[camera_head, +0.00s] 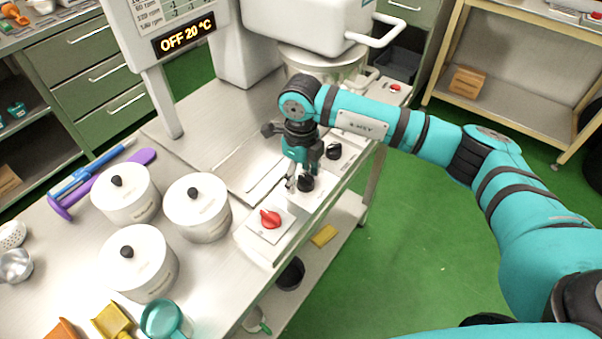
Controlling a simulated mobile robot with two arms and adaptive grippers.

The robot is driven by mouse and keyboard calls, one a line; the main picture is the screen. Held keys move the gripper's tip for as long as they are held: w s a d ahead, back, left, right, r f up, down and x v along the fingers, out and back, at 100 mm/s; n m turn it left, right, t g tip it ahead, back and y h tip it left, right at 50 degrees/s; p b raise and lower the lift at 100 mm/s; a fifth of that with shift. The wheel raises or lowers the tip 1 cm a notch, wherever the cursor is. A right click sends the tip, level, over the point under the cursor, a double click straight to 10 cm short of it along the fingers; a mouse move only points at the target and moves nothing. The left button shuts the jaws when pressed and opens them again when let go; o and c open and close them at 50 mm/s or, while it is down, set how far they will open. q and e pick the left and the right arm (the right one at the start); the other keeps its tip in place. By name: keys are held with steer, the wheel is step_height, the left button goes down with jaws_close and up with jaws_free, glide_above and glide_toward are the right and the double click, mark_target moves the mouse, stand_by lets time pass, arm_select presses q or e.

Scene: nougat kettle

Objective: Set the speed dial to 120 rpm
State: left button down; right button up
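A control strip on the front edge of the steel table carries two black dials and a red knob (270,218). My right gripper (304,178) points down at the nearer black dial (306,184), with its fingertips right at it. Whether the fingers touch or grip the dial I cannot tell. The other black dial (333,151) stands just behind, to the right, clear of the fingers. The dial markings are too small to read, so I cannot tell which dial is for speed. The display (184,38) reads OFF 20 °C. My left gripper is out of view.
Three white lidded canisters (198,208) stand left of the strip. The white kettle machine (318,22) with its handle is behind my gripper. A red button (395,88) sits at the strip's far end. Green floor (405,240) is free on the right.

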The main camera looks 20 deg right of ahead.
mark_target(301, 175)
steer(key=shift+r, duration=0.25)
step_height(301, 175, up, 12)
steer(key=shift+f, duration=0.25)
steer(key=shift+f, duration=0.1)
stand_by(0.5)
